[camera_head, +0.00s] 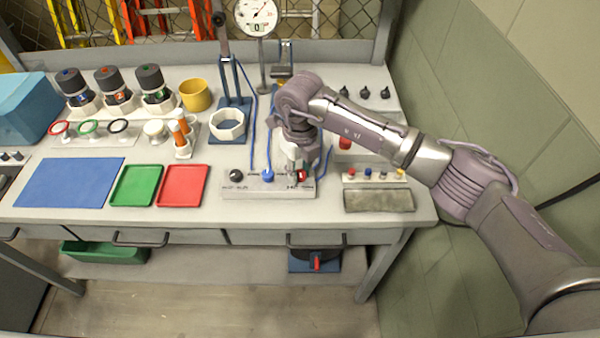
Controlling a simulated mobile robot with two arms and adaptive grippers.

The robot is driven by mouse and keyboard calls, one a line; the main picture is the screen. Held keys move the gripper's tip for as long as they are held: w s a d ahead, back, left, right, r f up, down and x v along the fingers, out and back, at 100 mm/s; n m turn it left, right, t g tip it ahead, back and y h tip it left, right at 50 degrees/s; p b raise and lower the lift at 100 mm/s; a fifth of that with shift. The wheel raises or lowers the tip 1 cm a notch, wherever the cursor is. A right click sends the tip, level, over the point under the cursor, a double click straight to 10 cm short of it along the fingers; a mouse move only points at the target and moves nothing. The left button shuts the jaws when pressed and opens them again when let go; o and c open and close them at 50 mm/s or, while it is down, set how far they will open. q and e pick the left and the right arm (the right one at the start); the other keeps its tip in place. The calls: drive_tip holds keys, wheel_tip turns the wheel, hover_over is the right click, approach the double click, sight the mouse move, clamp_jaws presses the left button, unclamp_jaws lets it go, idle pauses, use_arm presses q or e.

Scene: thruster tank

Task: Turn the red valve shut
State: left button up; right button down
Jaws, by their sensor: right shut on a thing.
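My right gripper (300,168) reaches down from the right to the front panel (283,189) on the bench. It is shut on the red valve (302,175), a small red knob at the right end of that panel. The gripper and wrist hide most of the valve, so its turn angle cannot be told. A blue knob (267,176) and a black knob (236,175) sit to its left on the same panel. My left gripper is not in view.
A gauge (257,14) stands on a post behind. A white ring (227,124) and yellow cup (195,94) stand left of the arm. A row of small coloured buttons (375,174) lies right of the panel.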

sight(300, 173)
drive_tip(key=m+b, duration=0.2)
drive_tip(key=m, duration=0.4)
drive_tip(key=m+b, duration=0.1)
drive_tip(key=m, duration=0.4)
drive_tip(key=shift+b, duration=0.35)
drive_tip(key=shift+m, duration=0.4)
drive_tip(key=c, duration=0.8)
unclamp_jaws()
drive_tip(key=shift+c, duration=0.2)
drive_tip(key=shift+r, duration=0.1)
wheel_tip(300, 173, up, 12)
